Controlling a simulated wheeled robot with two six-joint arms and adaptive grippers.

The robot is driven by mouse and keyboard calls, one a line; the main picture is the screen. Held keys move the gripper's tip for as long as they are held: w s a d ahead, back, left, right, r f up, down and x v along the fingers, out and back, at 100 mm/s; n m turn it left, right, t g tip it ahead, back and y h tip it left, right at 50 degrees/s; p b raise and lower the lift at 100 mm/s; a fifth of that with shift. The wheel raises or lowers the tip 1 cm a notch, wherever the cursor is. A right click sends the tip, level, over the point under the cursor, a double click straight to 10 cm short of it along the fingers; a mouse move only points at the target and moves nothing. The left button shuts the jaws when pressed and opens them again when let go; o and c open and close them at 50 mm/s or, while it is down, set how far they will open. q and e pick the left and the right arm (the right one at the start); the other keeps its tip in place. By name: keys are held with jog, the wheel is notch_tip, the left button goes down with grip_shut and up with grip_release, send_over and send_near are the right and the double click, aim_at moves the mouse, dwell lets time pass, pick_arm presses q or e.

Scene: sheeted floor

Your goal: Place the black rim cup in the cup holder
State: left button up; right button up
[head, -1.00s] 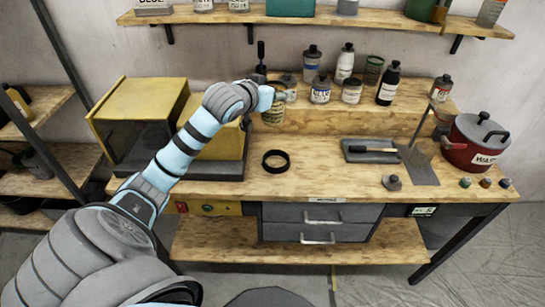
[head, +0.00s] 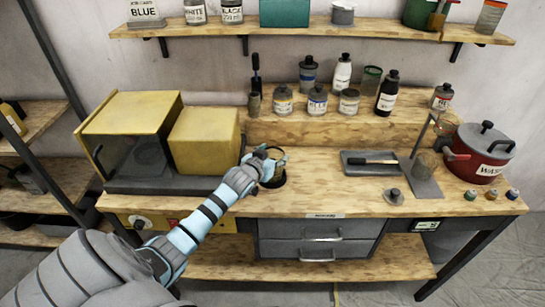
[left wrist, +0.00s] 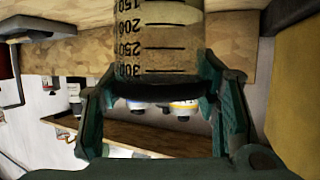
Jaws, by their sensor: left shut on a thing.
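My left gripper (head: 268,155) is shut on the black rim cup (left wrist: 158,45), a clear cup with printed volume marks. Its black rim shows between the green fingers in the left wrist view, where bottles appear upside down. My right gripper is not in view.
The yellow machine (head: 137,135) stands close on the left. Several bottles and jars stand on the raised ledge (head: 330,130) behind. A grey tray (head: 358,168), a grey lidded item (head: 394,196) and a red pot (head: 475,158) are to the right.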

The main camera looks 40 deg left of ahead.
pick_arm(q)
jog(key=o, duration=1.8)
jog(key=shift+s, duration=0.2)
jog(key=p+v, duration=0.2)
jog(key=v, duration=1)
jog(key=shift+a+r, duration=0.1)
jog(key=shift+r, duration=0.05)
jog(key=shift+w, duration=0.15)
